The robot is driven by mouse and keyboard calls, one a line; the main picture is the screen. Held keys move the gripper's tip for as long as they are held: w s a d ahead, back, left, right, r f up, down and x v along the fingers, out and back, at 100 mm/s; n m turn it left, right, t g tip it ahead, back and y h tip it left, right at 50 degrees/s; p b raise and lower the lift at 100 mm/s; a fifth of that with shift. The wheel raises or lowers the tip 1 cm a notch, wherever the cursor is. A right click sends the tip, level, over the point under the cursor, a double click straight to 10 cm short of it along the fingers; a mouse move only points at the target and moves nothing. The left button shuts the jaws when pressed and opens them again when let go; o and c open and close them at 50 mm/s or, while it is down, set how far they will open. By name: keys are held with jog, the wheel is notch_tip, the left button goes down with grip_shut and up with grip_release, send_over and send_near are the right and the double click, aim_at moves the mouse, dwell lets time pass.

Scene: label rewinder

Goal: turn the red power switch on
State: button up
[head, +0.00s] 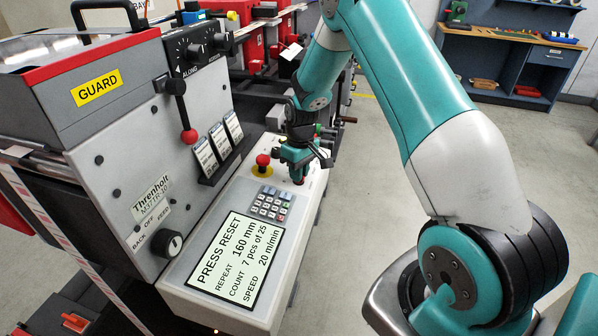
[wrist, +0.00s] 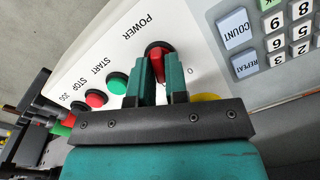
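The red power switch (wrist: 156,52) is in the wrist view, a round red knob with a raised grip on the white panel, near the printed word POWER and a "0" mark. In the head view a bit of the switch (head: 299,181) shows under my gripper. My gripper (wrist: 160,72) has its two teal fingers close together, one on each side of the knob's grip, and looks shut on it. My gripper (head: 297,160) points down at the panel in the head view. The fingers hide part of the knob and its lower markings.
Beside the switch are a green START button (wrist: 117,83), a red STOP button (wrist: 97,98) and a keypad (head: 270,204). A red emergency knob (head: 262,162) on a yellow base stands close to my gripper. The display (head: 236,258) reads PRESS RESET.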

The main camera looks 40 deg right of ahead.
jog(key=o, duration=0.3)
notch_tip(320, 180, up, 17)
jog(key=d+b, duration=0.1)
jog(key=b, duration=0.2)
jog(key=shift+r, duration=0.2)
jog(key=shift+w, duration=0.1)
jog(key=s+a+r+n+y, duration=0.1)
jog(key=s+a+r, duration=0.2)
jog(key=s+a, duration=0.45)
jog(key=s+a+r+n+y, duration=0.15)
jog(key=s+a, duration=0.35)
jog(key=a, duration=0.5)
jog(key=s+a+n, duration=0.1)
jog(key=s+a, duration=0.3)
jog(key=s, duration=0.4)
jog(key=s+a+n, duration=0.1)
jog(key=s+a, duration=0.2)
jog(key=s, duration=0.5)
jog(key=shift+s+a+y, duration=0.2)
jog(key=shift+a+y, duration=0.15)
jog(key=shift+y, duration=0.1)
